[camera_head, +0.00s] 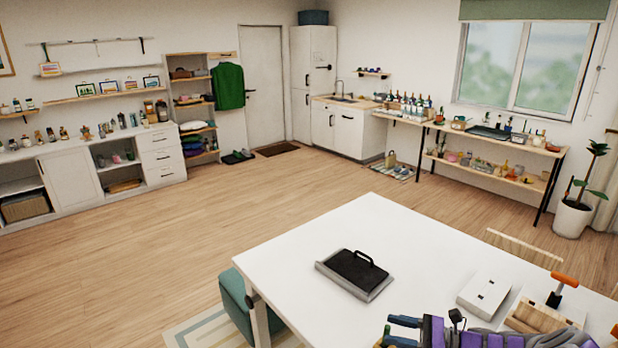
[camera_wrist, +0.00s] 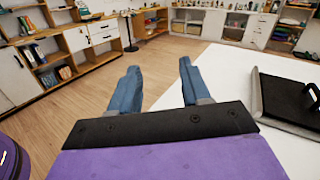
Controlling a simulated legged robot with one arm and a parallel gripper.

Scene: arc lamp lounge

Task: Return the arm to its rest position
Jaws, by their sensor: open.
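My gripper (camera_wrist: 160,90) shows in the wrist view with its two blue fingers spread apart and nothing between them. It points out over the white table's edge toward the wooden floor. In the head view, part of my purple arm and the blue finger parts of my gripper (camera_head: 402,331) show at the bottom right, over the white table (camera_head: 365,225). A grey tray with a black handled piece (camera_head: 357,272) lies on the table, apart from my gripper. It also shows at the right of the wrist view (camera_wrist: 290,100).
A white box (camera_head: 484,292) and a wooden block with an orange-handled tool (camera_head: 545,311) sit close to my arm. A green stool (camera_head: 243,300) stands by the table's left side. A wooden chair back (camera_head: 524,248) rises behind. The floor beyond is wide and clear.

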